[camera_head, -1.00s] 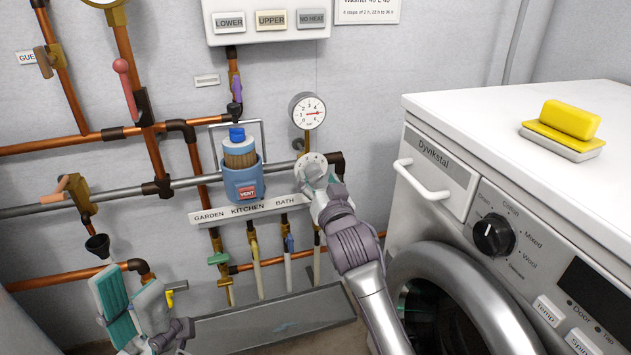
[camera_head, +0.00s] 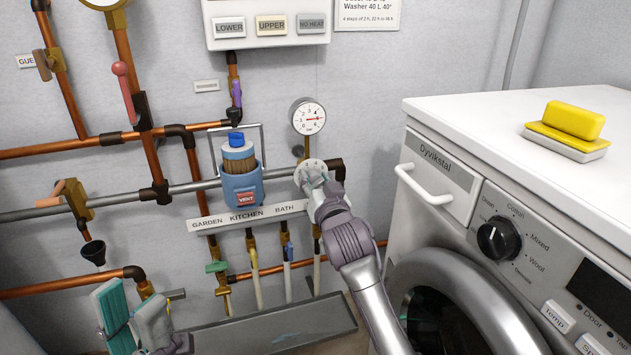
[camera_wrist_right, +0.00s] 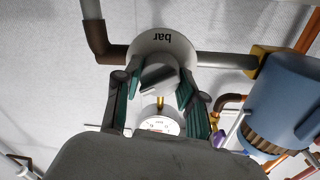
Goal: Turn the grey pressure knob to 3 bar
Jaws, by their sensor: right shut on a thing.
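The grey pressure knob (camera_wrist_right: 158,78) sits on a pale round dial plate marked "bar" (camera_wrist_right: 165,40) in the right wrist view. My right gripper (camera_wrist_right: 157,88) has a finger on each side of the knob and is shut on it. In the head view my right gripper (camera_head: 314,181) covers most of the knob, and only the plate's upper rim (camera_head: 311,164) shows. The round pressure gauge (camera_head: 308,117) above has a red needle pointing right; the exact reading is too small to tell. My left gripper (camera_head: 131,300) is open and empty at the lower left.
A blue vent canister (camera_head: 242,187) is on the pipe left of the knob. Labelled taps hang below the sign strip (camera_head: 247,216). The washing machine (camera_head: 440,210) stands close on the right of my right arm. A metal trough (camera_head: 280,325) lies below.

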